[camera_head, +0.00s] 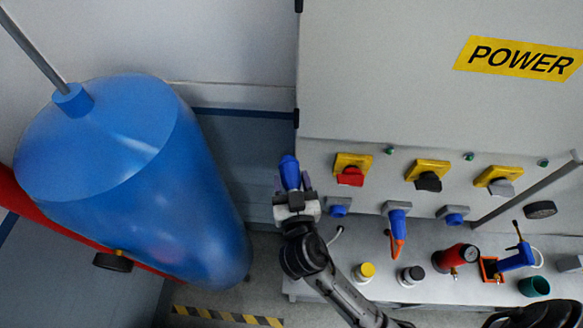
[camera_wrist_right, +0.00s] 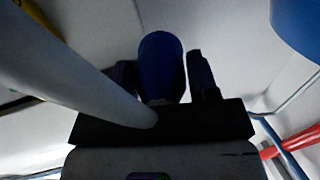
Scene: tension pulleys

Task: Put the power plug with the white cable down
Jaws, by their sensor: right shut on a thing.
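My right gripper (camera_head: 291,188) is shut on a blue power plug (camera_head: 289,172), held upright in front of the panel's left edge, above and left of the sockets. In the right wrist view the blue plug (camera_wrist_right: 161,68) sits between the two dark fingers, and a thick white cable (camera_wrist_right: 70,75) runs from its base to the upper left. In the head view a short white piece of cable (camera_head: 336,234) shows beside my wrist; the rest is hidden. My left gripper is in neither view.
The panel (camera_head: 400,100) has a left blue socket (camera_head: 338,209) and a right one (camera_head: 455,215), both empty; the middle one holds a blue plug with an orange cable (camera_head: 397,238). The grey shelf (camera_head: 440,290) bears several small items. A large blue tank (camera_head: 140,190) stands left.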

